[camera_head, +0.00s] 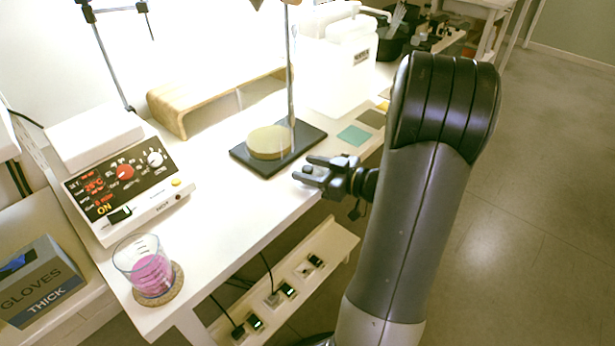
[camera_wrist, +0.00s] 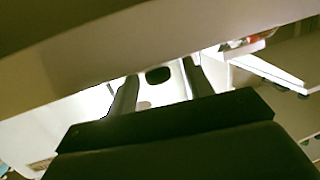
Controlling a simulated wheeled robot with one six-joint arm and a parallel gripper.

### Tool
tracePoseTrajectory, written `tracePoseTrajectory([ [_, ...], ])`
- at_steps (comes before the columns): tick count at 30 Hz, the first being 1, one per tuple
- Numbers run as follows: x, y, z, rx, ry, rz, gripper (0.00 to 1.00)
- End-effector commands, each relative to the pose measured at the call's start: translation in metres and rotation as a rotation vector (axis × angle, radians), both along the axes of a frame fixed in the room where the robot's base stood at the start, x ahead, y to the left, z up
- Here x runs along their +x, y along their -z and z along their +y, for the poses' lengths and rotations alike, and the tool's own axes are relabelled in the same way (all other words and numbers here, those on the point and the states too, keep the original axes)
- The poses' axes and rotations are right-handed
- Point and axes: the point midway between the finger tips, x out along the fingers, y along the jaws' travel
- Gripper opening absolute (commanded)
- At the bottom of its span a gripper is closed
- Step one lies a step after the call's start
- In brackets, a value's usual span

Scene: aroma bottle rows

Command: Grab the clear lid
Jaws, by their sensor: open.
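My gripper (camera_head: 308,171) is open, its two fingers pointing left over the white bench, just right of the black stand base. It also shows in the wrist view (camera_wrist: 158,88), with a finger on each side of a bright surface. A small dark oval knob (camera_wrist: 158,75) shows between the fingers there, with a smaller dark spot below it. I cannot tell whether the knob belongs to the clear lid. No clear lid can be made out for certain in either view. Contact between fingers and knob cannot be seen.
A stand with a black base (camera_head: 297,152) and a tan disc (camera_head: 268,141) is beside my gripper. A control box (camera_head: 127,185) and a glass beaker of pink liquid (camera_head: 150,272) are to the left. A pale band (camera_wrist: 150,45) crosses the upper wrist view.

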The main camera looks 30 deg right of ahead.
Motion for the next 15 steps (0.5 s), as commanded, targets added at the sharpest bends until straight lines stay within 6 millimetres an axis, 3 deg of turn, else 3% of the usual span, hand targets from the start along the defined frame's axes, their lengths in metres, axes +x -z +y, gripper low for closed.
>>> tracePoseTrajectory([
  [6, 0.021, 0.005, 0.012, 0.000, -0.002, 0.000, 0.49],
  [15, 0.023, 0.004, 0.013, 0.001, 0.001, 0.000, 0.47],
])
